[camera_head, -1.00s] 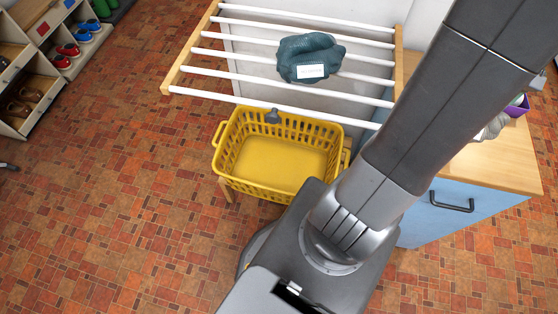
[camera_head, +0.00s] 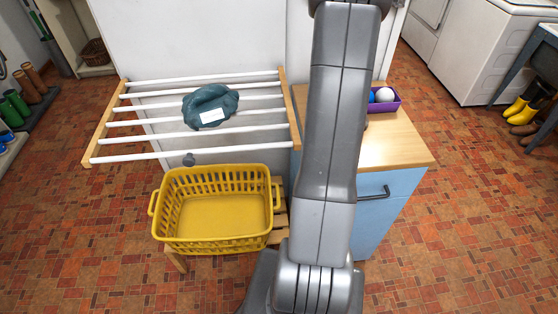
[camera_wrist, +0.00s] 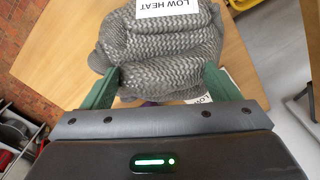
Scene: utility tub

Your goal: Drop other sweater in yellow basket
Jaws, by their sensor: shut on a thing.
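A grey knitted sweater (camera_wrist: 165,52) with a white "LOW HEAT" label fills the upper middle of the wrist view. My gripper (camera_wrist: 162,84) has its green fingers on both sides of the sweater and is shut on it, over a wooden surface. In the head view, my arm hides the gripper and the grey sweater. The yellow basket (camera_head: 215,243) stands left of my arm and looks empty inside. A folded teal sweater (camera_head: 208,104) with a white label lies on the drying rack behind the basket.
The white-barred drying rack (camera_head: 105,125) stands behind the basket. A blue cabinet (camera_head: 378,215) with a wooden top is right of my arm, with a purple bin (camera_head: 384,105) of balls on it. Floor left of the basket is clear.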

